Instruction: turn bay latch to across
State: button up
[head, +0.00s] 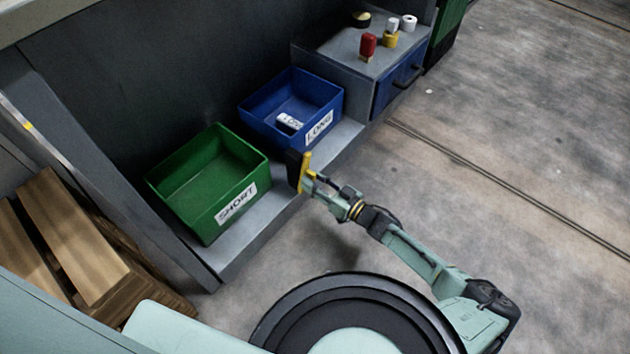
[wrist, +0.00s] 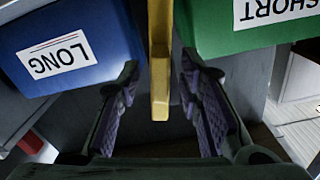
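The bay latch (head: 302,172) is a yellow bar by a dark plate, standing near the shelf edge between the green and blue bins. In the wrist view the yellow bar (wrist: 160,70) runs up and down the picture, between my two fingers. My gripper (head: 312,181) is at the latch. In the wrist view my gripper (wrist: 160,92) is open, with one finger on each side of the bar and a visible gap on both sides. The latch's pivot is hard to make out.
A green bin (head: 203,180) labelled SHORT and a blue bin (head: 290,105) labelled LONG, holding a white piece (head: 289,121), sit on the shelf behind. A grey cabinet (head: 345,55) with small items stands beyond. Wooden boards (head: 70,235) lie at left. Floor at right is clear.

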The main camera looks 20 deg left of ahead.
jog(key=shift+c, duration=0.4)
grip_shut()
dwell(0.4)
